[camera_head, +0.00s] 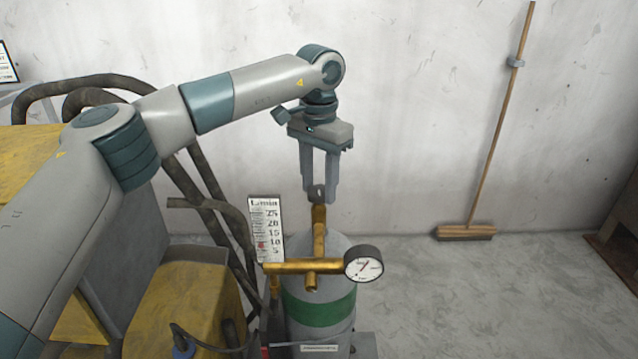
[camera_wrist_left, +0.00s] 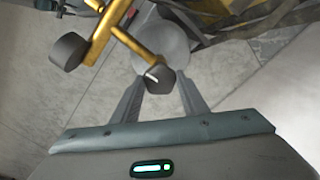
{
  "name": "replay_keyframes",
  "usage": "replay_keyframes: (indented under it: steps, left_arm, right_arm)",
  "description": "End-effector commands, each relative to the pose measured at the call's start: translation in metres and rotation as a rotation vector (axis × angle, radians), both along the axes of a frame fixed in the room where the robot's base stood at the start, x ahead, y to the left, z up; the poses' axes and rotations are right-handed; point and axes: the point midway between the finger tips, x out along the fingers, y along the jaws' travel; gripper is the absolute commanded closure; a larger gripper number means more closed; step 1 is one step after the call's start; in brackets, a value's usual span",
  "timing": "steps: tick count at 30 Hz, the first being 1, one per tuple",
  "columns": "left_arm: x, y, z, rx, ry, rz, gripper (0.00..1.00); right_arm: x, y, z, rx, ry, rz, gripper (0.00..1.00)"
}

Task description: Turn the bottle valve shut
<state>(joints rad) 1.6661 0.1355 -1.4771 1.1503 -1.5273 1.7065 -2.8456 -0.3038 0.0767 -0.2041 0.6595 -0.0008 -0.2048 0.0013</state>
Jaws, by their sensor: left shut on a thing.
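The grey gas bottle (camera_head: 345,268) with a green band stands upright below my left gripper. A brass valve stem rises from its top, with a dark valve knob (camera_head: 316,192) at the upper end. My left gripper (camera_head: 319,196) points straight down and is shut on the valve knob, one finger on each side. In the left wrist view the knob (camera_wrist_left: 159,80), with a white mark on its face, sits between the two fingertips. A brass regulator (camera_head: 311,267) carries a round pressure gauge (camera_head: 364,264) on its right. My right gripper is out of view.
A flow scale (camera_head: 266,229) marked L/min stands left of the valve stem. Yellow machinery (camera_head: 185,298) and dark hoses (camera_head: 195,190) fill the left side. A broom (camera_head: 466,232) leans on the back wall.

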Motion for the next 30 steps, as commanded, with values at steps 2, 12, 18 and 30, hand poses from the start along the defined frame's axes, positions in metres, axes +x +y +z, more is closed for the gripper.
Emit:
replay_keyframes:
  steps: [2, 12, 18, 30]
  left_arm:
    - [0.0003, 0.0, 0.001, -0.001, -0.001, -0.03, 0.82]
    - [0.0003, 0.0001, 0.0009, 0.0, -0.001, -0.076, 0.82]
    - [0.0003, 0.0001, 0.0009, 0.0, -0.001, -0.076, 0.82]
    - [0.0002, 0.0001, 0.0004, -0.001, -0.001, -0.074, 0.42]
  right_arm:
    - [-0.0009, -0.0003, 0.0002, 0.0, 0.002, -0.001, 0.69]
    - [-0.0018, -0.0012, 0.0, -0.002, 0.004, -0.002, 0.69]
    - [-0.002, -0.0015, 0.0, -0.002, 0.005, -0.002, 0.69]
    - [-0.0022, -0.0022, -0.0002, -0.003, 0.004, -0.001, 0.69]
